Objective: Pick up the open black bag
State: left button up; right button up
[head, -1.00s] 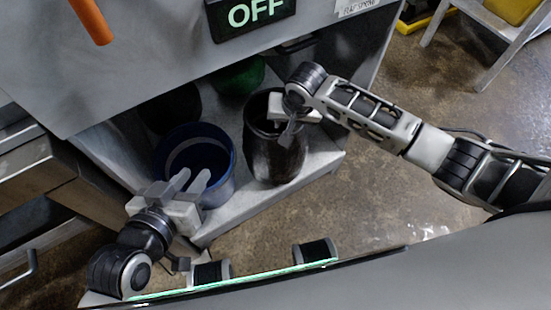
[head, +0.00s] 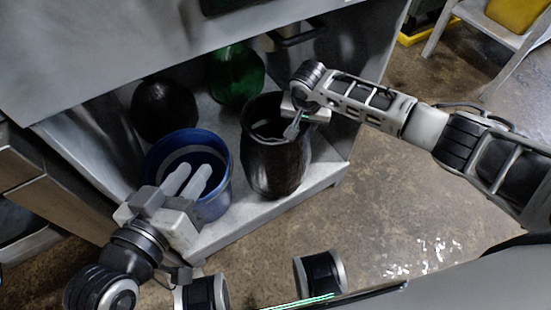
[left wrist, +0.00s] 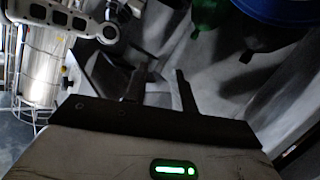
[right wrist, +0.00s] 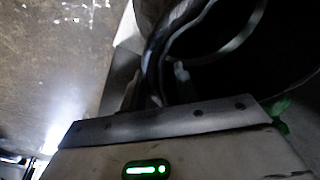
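The open black bag (head: 272,165) stands upright on the grey ledge, its mouth facing up. My right gripper (head: 292,130) is at the bag's right rim, fingers pointing down. In the right wrist view the bag's rim (right wrist: 152,60) runs down between the two fingers, which look apart; the inside of the bag is dark. My left gripper (head: 187,180) is open and empty, with its fingers over the near side of the blue bucket (head: 215,190). In the left wrist view its two fingers (left wrist: 160,90) stand apart with nothing between them.
A green rounded object (head: 236,75) and a dark rounded object (head: 165,110) sit behind the bag and bucket on the ledge (head: 240,222). The grey machine body (head: 130,55) overhangs them. A step stool (head: 480,20) stands at upper right. Open floor lies to the right.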

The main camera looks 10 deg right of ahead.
grip_shut()
jog(key=shift+r, duration=0.15)
